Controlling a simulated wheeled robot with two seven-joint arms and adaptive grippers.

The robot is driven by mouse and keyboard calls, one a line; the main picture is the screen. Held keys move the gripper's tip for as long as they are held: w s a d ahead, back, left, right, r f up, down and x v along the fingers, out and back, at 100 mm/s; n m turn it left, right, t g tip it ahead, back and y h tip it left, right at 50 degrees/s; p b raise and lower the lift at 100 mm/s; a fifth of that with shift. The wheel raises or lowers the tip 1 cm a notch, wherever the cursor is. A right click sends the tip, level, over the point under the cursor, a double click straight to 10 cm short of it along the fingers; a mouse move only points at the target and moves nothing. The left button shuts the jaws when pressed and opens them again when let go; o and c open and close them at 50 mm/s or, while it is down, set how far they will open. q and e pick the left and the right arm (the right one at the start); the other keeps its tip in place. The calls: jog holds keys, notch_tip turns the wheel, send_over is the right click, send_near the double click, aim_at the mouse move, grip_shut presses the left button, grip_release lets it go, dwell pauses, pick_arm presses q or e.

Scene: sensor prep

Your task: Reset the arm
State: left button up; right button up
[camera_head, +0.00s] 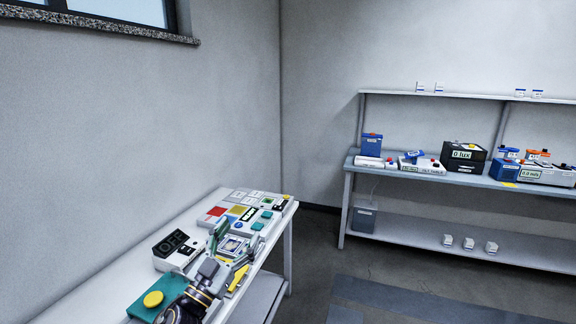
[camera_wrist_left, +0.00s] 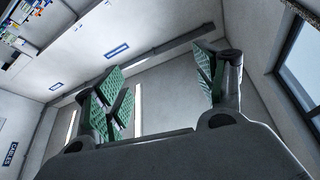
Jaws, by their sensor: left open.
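My left arm (camera_head: 200,290) reaches in from the bottom over the white table (camera_head: 92,297) on the left. My left gripper (camera_head: 232,252) is open, its fingers spread above the devices on that table. In the left wrist view the green-padded fingers (camera_wrist_left: 163,85) stand wide apart with nothing between them. That view looks past them to walls, a window (camera_wrist_left: 302,65) and, at upper left, shelving. My right gripper is in neither view.
The white table holds a teal box with a yellow button (camera_head: 153,299), an OFF display (camera_head: 171,243) and a cluster of small colored parts (camera_head: 240,211). A workbench (camera_head: 400,173) with instruments stands at the right. Open floor (camera_head: 315,255) lies between them.

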pick_arm(q)
jog(key=s+a+f+n+g+y, duration=0.2)
jog(key=a+f+n+g+y, duration=0.15)
jog(key=a+f+y, duration=0.4)
jog(key=s+a+f+n+g+y, duration=0.3)
jog(key=a+f+n+y, duration=0.2)
jog(key=f, duration=0.5)
jog(key=s+d+f+m+g+h, duration=0.1)
jog(key=s+f+g, duration=0.5)
jog(key=s, duration=0.4)
jog(key=s+d+f+m+g+h, duration=0.15)
jog(key=s+f+g, duration=0.25)
jog(key=s+f, duration=0.5)
jog(key=s+f+g, duration=0.1)
jog(key=s+f, duration=0.2)
jog(key=f, duration=2.9)
jog(key=s+a+f, duration=0.3)
jog(key=s+f, duration=0.7)
jog(key=s, duration=0.1)
jog(key=s+a+f+g+y, duration=0.1)
jog(key=s+a+f, duration=0.2)
jog(key=s+f, duration=0.7)
jog(key=shift+s, duration=0.55)
jog(key=shift+g, duration=0.25)
